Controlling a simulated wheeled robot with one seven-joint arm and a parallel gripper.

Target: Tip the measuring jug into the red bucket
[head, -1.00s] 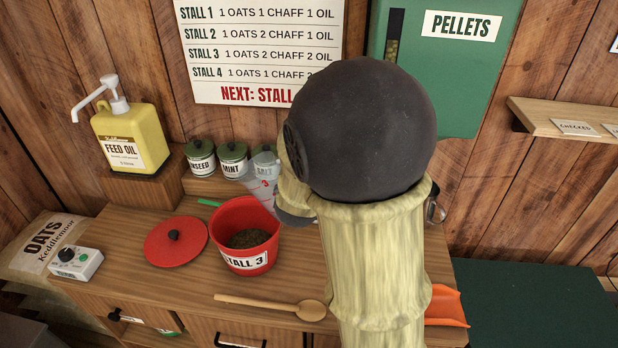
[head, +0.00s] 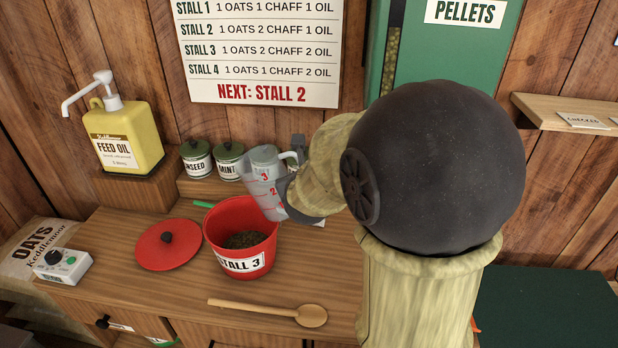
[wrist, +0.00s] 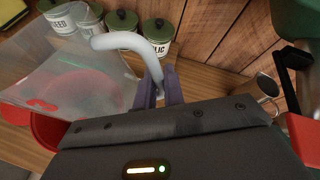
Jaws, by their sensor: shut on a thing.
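The clear measuring jug (head: 262,190) with red markings is just right of the red bucket (head: 222,225), its lower part overlapping the bucket's right rim in the head view. It looks slightly tilted. I cannot make out its contents. My gripper (head: 294,170) is shut on the jug's handle from the right. In the wrist view my gripper (wrist: 160,88) holds the pale handle (wrist: 125,42), and the see-through jug body (wrist: 45,80) is at left. The open bucket is labelled STALL 3 and has dark brown feed in the bottom. It partly shows below the jug in the wrist view (wrist: 48,130).
A red lid (head: 170,250) lies left of the bucket, and a wooden spoon (head: 265,309) in front. Labelled tins (head: 197,160) stand behind, with a yellow feed oil pump bottle (head: 127,135) at back left. The wall chart (head: 262,50) reads NEXT: STALL 2. A timer-like box (head: 62,266) sits front left.

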